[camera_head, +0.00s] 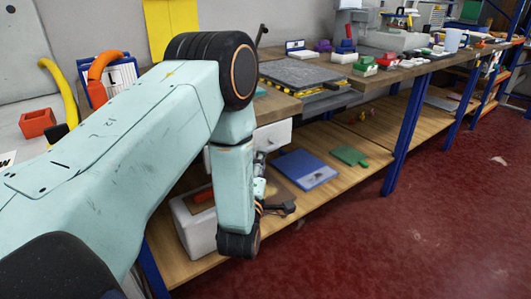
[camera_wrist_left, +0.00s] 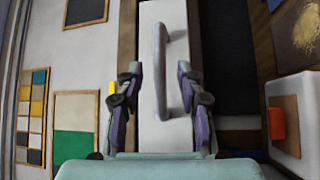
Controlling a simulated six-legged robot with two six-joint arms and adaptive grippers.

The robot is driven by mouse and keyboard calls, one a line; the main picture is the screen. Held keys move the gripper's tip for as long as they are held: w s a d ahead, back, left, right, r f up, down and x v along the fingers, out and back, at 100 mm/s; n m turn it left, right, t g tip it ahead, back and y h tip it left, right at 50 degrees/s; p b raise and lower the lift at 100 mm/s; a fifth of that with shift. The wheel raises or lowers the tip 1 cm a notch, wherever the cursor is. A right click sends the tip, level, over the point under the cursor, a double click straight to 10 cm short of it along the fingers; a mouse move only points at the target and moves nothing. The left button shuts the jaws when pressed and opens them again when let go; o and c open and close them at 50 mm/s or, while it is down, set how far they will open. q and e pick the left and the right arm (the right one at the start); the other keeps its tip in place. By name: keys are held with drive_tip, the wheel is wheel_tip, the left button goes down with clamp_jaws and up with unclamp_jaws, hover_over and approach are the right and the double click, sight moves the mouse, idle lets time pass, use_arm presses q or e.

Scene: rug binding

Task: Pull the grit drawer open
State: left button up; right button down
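The grit drawer shows as a white front panel (camera_head: 273,137) under the bench top, partly hidden by my left arm. In the left wrist view the white front (camera_wrist_left: 178,18) fills the middle, with a pale bar handle (camera_wrist_left: 160,70) running up the picture. My left gripper (camera_wrist_left: 159,74) is open, with one dark-and-purple finger on each side of the handle in the picture. I see no finger touching the handle, and how deep it sits between them is unclear. In the head view the left gripper (camera_head: 268,187) is mostly behind my forearm. My right gripper is not in view.
A white box (camera_head: 194,228), blue panel (camera_head: 305,168) and green piece (camera_head: 350,155) lie on the lower shelf. A grey slab (camera_head: 300,72) and small blocks sit on the bench. A blue post (camera_head: 405,135) stands right. The red floor (camera_head: 420,220) is mostly clear.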

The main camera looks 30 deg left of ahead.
use_arm(q)
drive_tip(key=shift+b+x, duration=0.4)
drive_tip(key=shift+x, duration=1.95)
clamp_jaws()
